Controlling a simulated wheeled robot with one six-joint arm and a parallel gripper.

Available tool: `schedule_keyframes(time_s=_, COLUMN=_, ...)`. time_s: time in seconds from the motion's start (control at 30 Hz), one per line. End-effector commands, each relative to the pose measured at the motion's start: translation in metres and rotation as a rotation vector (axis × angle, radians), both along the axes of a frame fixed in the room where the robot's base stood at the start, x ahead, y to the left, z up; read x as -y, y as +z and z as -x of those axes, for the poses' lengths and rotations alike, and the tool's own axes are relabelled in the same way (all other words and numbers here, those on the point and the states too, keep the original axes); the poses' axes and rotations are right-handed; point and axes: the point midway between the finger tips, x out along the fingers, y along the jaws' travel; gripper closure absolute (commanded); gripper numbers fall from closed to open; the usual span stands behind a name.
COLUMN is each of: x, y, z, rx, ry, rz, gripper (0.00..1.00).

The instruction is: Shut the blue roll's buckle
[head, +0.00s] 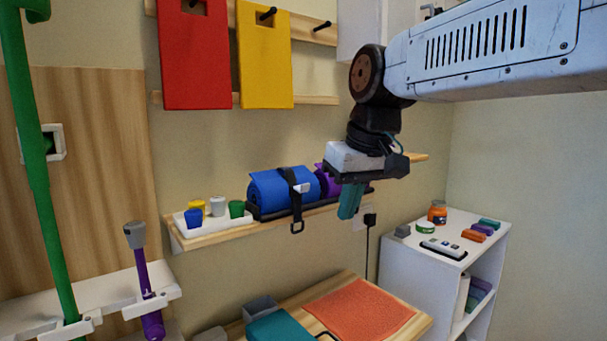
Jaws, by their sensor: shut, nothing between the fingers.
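The blue roll (267,192) lies in a dark holder (257,215) on the wooden wall shelf, in the middle of the head view. A black strap (292,183) runs over its right part, with a pale buckle piece (302,188) on the roll's front. The strap's free end (297,227) hangs down past the shelf edge and ends in a black loop. My gripper (349,203) points down to the right of the blue roll, in front of the purple roll (323,182). Its teal fingers are shut and empty, apart from the strap and buckle.
A white tray with several coloured cups (217,205) stands on the shelf's left end. Red (194,55) and yellow (265,60) boards hang above. Below are a wooden table with an orange mat (360,308) and a white cabinet (410,262) holding small items. The space before the shelf is open.

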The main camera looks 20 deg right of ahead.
Motion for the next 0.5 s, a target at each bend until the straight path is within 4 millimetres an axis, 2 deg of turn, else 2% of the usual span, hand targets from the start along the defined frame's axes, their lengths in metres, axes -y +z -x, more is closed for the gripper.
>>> schedule_keyframes(time_s=0.03, x=-0.001, y=0.020, z=-0.034, rx=0.029, ry=0.022, rz=-0.005, gripper=1.00)
schedule_keyframes(time_s=0.1, x=-0.004, y=0.046, z=-0.074, rx=0.074, ry=0.057, rz=-0.010, gripper=1.00)
schedule_keyframes(time_s=0.2, x=-0.006, y=0.074, z=-0.121, rx=0.131, ry=0.098, rz=-0.015, gripper=1.00)
schedule_keyframes(time_s=0.33, x=-0.008, y=0.096, z=-0.160, rx=0.180, ry=0.134, rz=-0.016, gripper=1.00)
schedule_keyframes(time_s=0.5, x=-0.009, y=0.107, z=-0.179, rx=0.206, ry=0.153, rz=-0.017, gripper=1.00)
